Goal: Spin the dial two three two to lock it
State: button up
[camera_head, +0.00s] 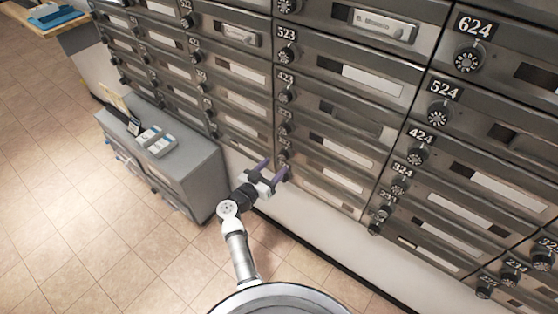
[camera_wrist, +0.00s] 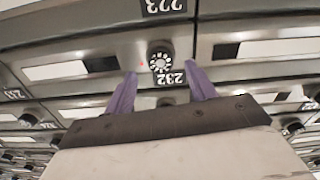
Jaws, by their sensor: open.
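In the wrist view a round black dial with a pale ringed face (camera_wrist: 161,61) sits on a grey mailbox door. In the head view my gripper (camera_head: 274,171) is at the low part of the 23-ending column, hiding the dial there.
Mailbox doors with dials, such as 423 (camera_head: 286,96) and 424 (camera_head: 417,156), fill the wall. A grey cabinet (camera_head: 165,160) with small items on top stands to the left. The tiled floor (camera_head: 60,200) is clear at left.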

aim_at(282, 158)
jog(key=shift+x, duration=1.9)
jog(key=c, duration=1)
jog(key=shift+r+m+p, duration=0.1)
jog(key=shift+m+p, duration=0.2)
jog(key=shift+m, duration=0.1)
